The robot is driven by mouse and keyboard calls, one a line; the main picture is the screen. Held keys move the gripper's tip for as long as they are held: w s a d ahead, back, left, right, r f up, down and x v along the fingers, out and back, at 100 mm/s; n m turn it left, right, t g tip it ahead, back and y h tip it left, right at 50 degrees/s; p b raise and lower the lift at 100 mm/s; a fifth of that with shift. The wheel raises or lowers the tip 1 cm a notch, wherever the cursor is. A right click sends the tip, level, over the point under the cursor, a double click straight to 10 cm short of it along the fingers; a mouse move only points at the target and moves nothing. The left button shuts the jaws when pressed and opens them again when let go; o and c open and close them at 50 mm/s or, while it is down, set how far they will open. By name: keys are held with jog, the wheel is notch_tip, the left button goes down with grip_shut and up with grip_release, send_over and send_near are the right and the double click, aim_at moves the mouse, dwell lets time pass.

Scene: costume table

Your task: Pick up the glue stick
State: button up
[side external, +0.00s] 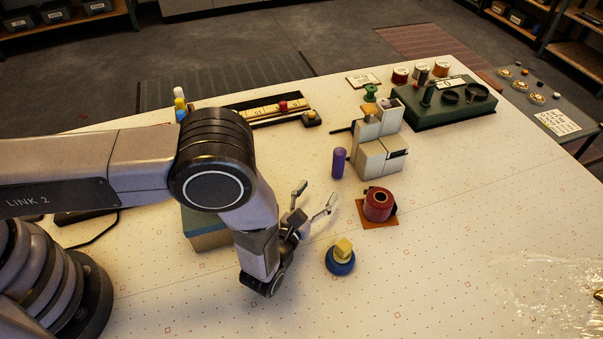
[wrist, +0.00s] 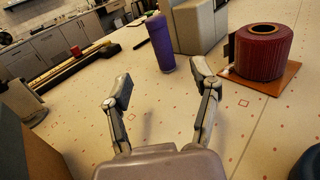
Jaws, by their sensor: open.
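A purple cylinder (side external: 339,163), which looks like the glue stick, stands upright on the white dotted table (side external: 460,230), just left of a grey and white machine. It also shows in the wrist view (wrist: 160,43), upright and beyond my fingertips, nearly in line with the gap between them. My gripper (side external: 316,196) is open and empty, held low over the table to the lower left of the purple cylinder and apart from it. In the wrist view my two fingers (wrist: 164,85) are spread wide with bare table between them.
The grey and white machine (side external: 379,154) stands right of the cylinder. A dark red spool (side external: 378,204) on an orange-brown plate and a blue round item with a yellow block (side external: 341,259) are nearby. A blue-topped box (side external: 207,238) is left of my gripper. The right table area is mostly clear.

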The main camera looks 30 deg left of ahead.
aim_at(336, 165)
jog(key=w, duration=1)
jog(key=shift+w+d+f, duration=0.15)
jog(key=shift+w+d, duration=0.1)
jog(key=shift+w, duration=0.1)
grip_shut()
